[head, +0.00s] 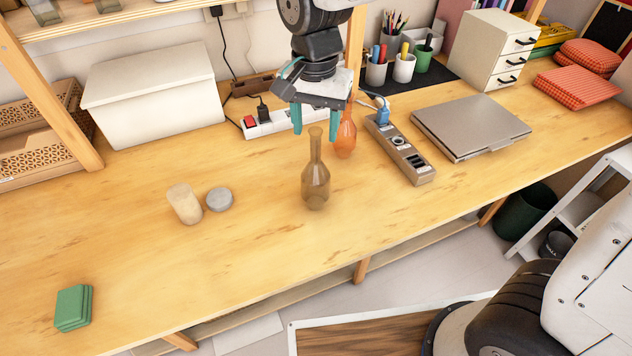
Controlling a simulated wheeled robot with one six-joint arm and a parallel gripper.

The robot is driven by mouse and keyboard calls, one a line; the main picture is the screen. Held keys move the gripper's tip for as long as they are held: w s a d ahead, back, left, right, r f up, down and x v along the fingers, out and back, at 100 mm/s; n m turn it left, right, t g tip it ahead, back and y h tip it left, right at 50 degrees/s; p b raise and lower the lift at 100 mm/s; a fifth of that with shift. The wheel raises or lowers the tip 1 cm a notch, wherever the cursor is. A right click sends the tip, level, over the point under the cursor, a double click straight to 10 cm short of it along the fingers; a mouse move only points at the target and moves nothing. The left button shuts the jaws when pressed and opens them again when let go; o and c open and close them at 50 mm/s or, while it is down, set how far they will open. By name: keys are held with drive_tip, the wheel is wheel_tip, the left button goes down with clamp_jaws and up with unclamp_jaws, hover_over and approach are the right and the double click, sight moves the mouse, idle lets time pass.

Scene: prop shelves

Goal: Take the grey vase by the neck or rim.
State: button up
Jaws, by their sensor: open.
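The grey vase (315,187) is a smoky, brownish see-through bottle shape with a long narrow neck and flared rim. It stands upright on the wooden table in the middle of the head view. My gripper (316,140) points down over it, with its two teal fingers apart. In the picture the fingers lie on either side of the vase's rim and upper neck. I see no contact, and cannot tell whether the fingers are level with the neck in depth. The gripper holds nothing.
An orange vase (346,136) stands close behind to the right, partly behind the right finger. A power strip (402,149) and laptop (474,124) lie right. The table's front is mostly clear.

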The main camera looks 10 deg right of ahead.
wheel_tip(320, 180, down, 2)
drive_tip(key=shift+f, duration=0.1)
clamp_jaws()
